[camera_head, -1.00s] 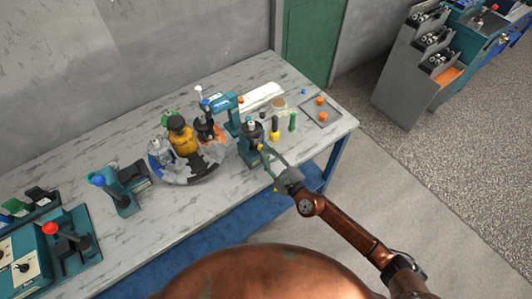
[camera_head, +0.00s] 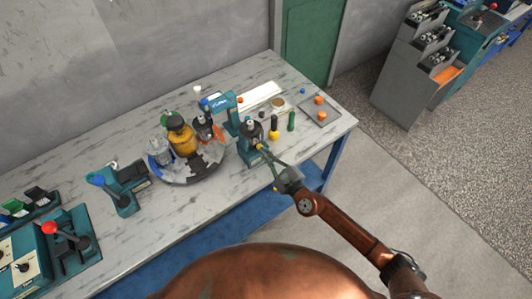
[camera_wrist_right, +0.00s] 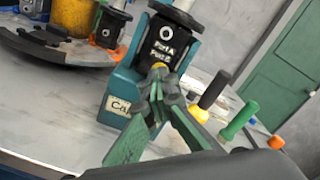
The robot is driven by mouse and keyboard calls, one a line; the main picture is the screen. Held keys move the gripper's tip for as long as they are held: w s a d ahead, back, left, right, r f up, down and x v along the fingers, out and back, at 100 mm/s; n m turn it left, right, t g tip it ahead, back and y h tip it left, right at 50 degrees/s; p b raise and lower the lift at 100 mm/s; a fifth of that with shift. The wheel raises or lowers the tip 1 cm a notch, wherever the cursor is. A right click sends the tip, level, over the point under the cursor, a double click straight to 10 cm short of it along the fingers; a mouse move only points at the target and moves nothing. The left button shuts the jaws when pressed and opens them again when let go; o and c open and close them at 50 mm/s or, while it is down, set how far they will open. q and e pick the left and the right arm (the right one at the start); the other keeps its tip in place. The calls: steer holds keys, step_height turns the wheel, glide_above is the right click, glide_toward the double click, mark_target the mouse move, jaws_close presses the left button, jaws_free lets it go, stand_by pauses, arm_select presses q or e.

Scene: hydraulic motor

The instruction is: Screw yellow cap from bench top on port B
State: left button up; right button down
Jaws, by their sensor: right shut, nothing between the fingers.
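The hydraulic motor (camera_head: 252,130) stands in a teal fixture (camera_head: 247,155) near the bench's front edge. In the right wrist view its black block (camera_wrist_right: 172,42) carries the labels Port A and Port B. A small yellow cap (camera_wrist_right: 158,66) shows just below the Port B label; it also shows as a yellow spot in the head view (camera_head: 260,147). My right gripper (camera_wrist_right: 160,88) has its fingertips together right at the cap, overlapping its lower part in the picture. It is shut and empty. How far the cap is seated is hidden. My left gripper is not in view.
A black cylinder with a yellow base (camera_head: 274,127) and a green cylinder (camera_head: 292,121) stand right of the fixture. A tray (camera_head: 328,117) with orange caps lies at the bench's right end. A round stand with motors (camera_head: 185,178) is to the left.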

steer(key=m, duration=0.1)
steer(key=m+b, duration=0.1)
steer(key=m, duration=0.3)
steer(key=shift+w+a+r, duration=0.1)
steer(key=shift+a+r, duration=0.1)
steer(key=shift+r, duration=0.05)
steer(key=shift+m, duration=0.4)
steer(key=m, duration=0.4)
steer(key=shift+b, duration=0.4)
